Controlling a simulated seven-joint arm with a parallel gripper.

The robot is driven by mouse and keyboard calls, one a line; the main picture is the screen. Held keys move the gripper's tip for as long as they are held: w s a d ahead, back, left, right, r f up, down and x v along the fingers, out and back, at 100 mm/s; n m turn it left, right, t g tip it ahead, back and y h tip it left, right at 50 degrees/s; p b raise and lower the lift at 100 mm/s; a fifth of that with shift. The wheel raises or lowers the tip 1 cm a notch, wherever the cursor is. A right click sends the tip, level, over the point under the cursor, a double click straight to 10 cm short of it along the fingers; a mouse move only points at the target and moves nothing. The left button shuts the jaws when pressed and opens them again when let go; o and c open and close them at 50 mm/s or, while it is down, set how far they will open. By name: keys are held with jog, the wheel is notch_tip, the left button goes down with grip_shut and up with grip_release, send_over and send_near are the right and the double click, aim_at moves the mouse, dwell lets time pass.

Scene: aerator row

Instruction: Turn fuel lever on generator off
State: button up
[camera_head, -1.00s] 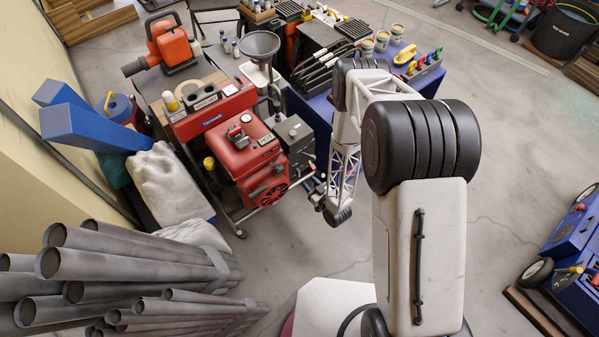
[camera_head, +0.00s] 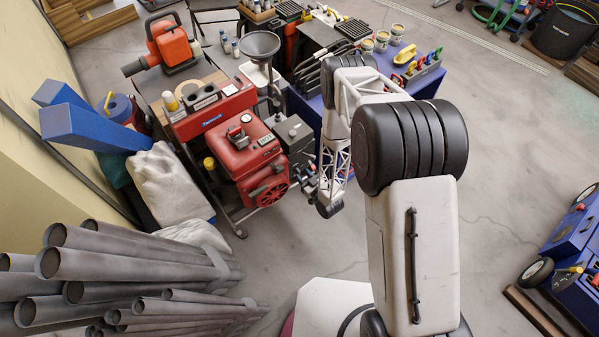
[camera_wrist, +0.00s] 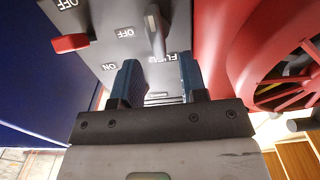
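The red generator (camera_head: 243,155) stands left of my arm in the head view, with a grey control box (camera_head: 294,134) on its right side. In the wrist view the grey panel (camera_wrist: 100,20) carries upside-down OFF, ON and FUEL labels. A silver lever (camera_wrist: 154,32) stands beside the FUEL label, and a red lever (camera_wrist: 70,43) is at the left. My gripper (camera_wrist: 158,68) is open, its two blue fingers apart. The silver lever lies just beyond the fingertips, in line with the gap between them. I cannot tell whether any finger touches it. In the head view the fingers are small and unclear.
The generator's red round guard (camera_wrist: 285,65) is close on the right in the wrist view. A blue table (camera_head: 318,108) with tools stands behind my arm. Grey pipes (camera_head: 130,275) fill the front left.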

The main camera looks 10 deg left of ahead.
aim_at(299, 172)
jog(key=shift+x, duration=1.5)
jog(key=c, duration=0.7)
jog(key=shift+o, duration=0.2)
jog(key=shift+a+n, duration=0.1)
jog(key=shift+n, duration=0.2)
jog(key=shift+s+a+n, duration=0.1)
jog(key=shift+s+n, duration=0.05)
jog(key=shift+n, duration=0.85)
jog(key=shift+s+a+n, duration=0.1)
jog(key=shift+s+n, duration=0.05)
jog(key=shift+n, duration=0.85)
jog(key=o, duration=0.7)
jog(key=shift+f, duration=0.1)
jog(key=shift+c, duration=0.2)
jog(key=shift+m, duration=0.5)
